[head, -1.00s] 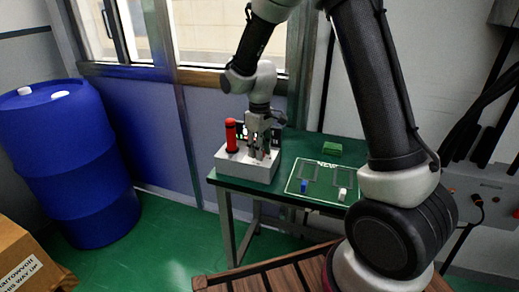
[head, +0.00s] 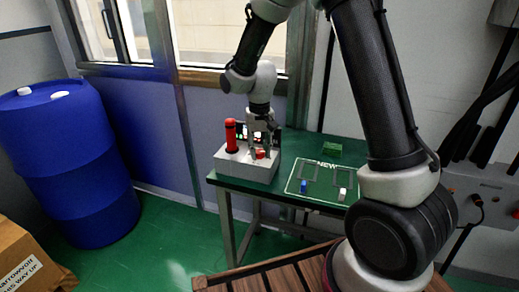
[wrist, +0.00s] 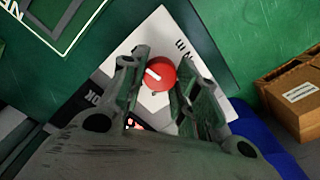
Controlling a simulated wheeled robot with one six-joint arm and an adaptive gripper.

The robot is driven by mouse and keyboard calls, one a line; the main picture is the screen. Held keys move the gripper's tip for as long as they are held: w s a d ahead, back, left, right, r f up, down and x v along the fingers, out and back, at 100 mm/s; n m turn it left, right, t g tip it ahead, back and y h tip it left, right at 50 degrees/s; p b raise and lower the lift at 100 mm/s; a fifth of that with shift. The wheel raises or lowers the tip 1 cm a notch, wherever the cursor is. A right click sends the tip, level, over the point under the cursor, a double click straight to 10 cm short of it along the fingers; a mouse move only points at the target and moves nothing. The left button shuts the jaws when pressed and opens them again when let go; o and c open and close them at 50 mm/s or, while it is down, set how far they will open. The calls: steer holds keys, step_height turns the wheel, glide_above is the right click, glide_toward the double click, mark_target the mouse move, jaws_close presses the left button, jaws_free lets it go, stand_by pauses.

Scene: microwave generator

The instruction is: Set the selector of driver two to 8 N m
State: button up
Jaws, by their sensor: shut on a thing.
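A light box (head: 240,171) stands on the near left part of the green table. A red upright cylinder (head: 231,136) stands on its left side. A round red knob (wrist: 154,82) with a white pointer mark lies between my gripper's fingers in the wrist view; some red of it shows in the head view (head: 260,154). My gripper (wrist: 161,72) points down over the box, with one finger on each side of the knob, shut on it. It also shows in the head view (head: 263,146). Fingers hide part of the panel, and I cannot read any setting.
The green table (head: 268,197) carries a white-outlined mat (head: 326,201) with a blue piece (head: 304,186) and a white piece (head: 343,194). A blue drum (head: 65,165) and a cardboard box (head: 22,262) stand left.

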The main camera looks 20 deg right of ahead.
mark_target(259, 151)
stand_by(0.4)
steer(key=o, duration=1)
step_height(259, 151, up, 12)
steer(key=shift+r, duration=0.1)
